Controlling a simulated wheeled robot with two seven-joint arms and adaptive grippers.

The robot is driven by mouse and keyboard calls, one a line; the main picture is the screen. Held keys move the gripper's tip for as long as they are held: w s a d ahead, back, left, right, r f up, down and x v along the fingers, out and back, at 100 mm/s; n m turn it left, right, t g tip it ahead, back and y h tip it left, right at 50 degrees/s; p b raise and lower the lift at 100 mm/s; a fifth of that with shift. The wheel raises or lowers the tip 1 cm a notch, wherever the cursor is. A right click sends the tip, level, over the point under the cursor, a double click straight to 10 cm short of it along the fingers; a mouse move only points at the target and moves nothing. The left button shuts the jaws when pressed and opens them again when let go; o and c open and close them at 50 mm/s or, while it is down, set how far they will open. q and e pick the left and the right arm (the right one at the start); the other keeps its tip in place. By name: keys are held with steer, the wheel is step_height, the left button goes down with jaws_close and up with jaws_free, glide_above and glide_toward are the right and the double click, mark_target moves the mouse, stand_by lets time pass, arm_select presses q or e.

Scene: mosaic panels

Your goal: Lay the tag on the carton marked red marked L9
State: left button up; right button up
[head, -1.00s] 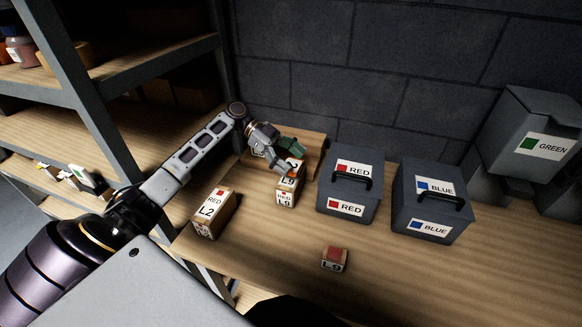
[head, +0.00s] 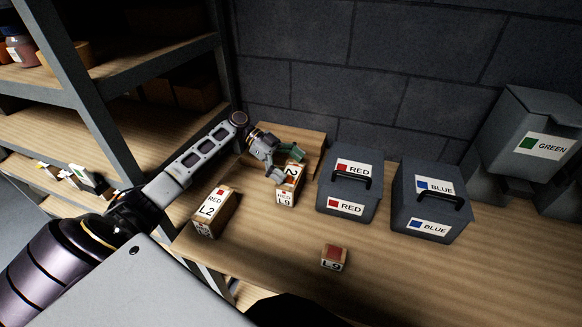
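The carton marked RED L9 (head: 286,197) stands on the bench left of the red box. A white label with a dark character like a 2 (head: 292,174) shows on its top, partly covered by my gripper; I cannot tell whether it is a loose tag. A small block with a red top marked L9 (head: 334,258) lies on the bench in front. My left gripper (head: 285,166) is over the back of the RED L9 carton, its fingers spread, one greenish and one grey. Nothing is clearly seen held between them. My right gripper is not in view.
A carton marked RED L2 (head: 212,212) stands left at the bench edge. Dark lidded boxes marked RED (head: 347,189) and BLUE (head: 432,203) stand to the right. A GREEN bin (head: 540,125) is far right. A wooden block or tray (head: 300,137) lies behind the gripper.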

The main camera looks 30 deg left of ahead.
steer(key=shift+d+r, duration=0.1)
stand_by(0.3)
arm_select(q)
steer(key=shift+a+r, duration=0.25)
steer(key=shift+a, duration=0.3)
steer(key=b+v, duration=0.1)
steer(key=v, duration=0.5)
steer(key=shift+a, duration=0.15)
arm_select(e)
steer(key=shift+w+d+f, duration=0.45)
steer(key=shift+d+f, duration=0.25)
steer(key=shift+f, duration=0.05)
arm_select(q)
steer(key=shift+r, duration=0.15)
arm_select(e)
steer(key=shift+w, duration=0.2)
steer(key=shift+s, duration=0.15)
